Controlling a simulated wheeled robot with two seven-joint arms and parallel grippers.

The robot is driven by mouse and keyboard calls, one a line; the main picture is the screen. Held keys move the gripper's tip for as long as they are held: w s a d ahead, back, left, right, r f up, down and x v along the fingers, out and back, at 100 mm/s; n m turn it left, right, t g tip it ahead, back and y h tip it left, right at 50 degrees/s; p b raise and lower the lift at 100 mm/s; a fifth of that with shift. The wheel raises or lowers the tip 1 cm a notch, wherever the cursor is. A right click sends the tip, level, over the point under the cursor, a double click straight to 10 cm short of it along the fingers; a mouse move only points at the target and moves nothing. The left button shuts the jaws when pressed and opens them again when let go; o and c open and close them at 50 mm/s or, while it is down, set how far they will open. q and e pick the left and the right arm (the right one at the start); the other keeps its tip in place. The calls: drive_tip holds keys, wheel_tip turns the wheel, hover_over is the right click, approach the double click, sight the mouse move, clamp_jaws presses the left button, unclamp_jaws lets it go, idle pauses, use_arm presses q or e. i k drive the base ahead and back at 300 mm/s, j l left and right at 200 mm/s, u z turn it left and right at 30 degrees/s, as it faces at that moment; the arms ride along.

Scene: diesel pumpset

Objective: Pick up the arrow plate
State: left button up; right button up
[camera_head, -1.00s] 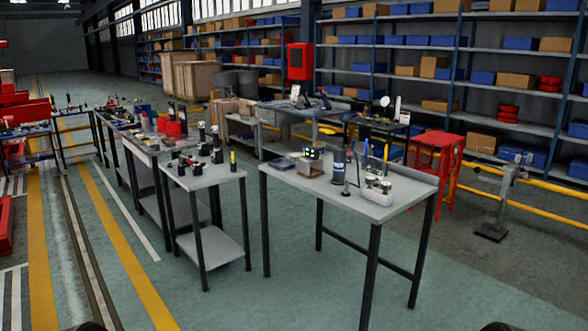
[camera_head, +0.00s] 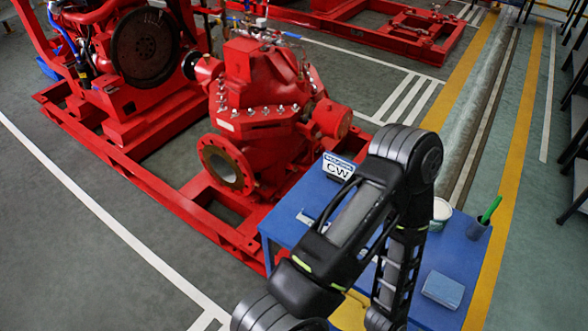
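A small white plate (camera_head: 338,167) with a dark band of lettering and "CW" below it stands upright at the far left corner of a blue table (camera_head: 285,228). No arrow can be made out on it at this size, but it is the only lettered plate in view. One of my arms rises from the bottom, bends at the top and comes down over the table, just right of the plate. It hides much of the tabletop. Neither gripper's fingertips show.
A red pump (camera_head: 262,110) on a red base frame (camera_head: 190,205) stands just beyond the table. A white tub (camera_head: 441,211), a dark cup (camera_head: 476,230) with a green item and a blue block (camera_head: 443,289) are on the table's right side. Floor at left is clear.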

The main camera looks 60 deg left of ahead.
sight(307, 217)
drive_tip(key=u, duration=1.75)
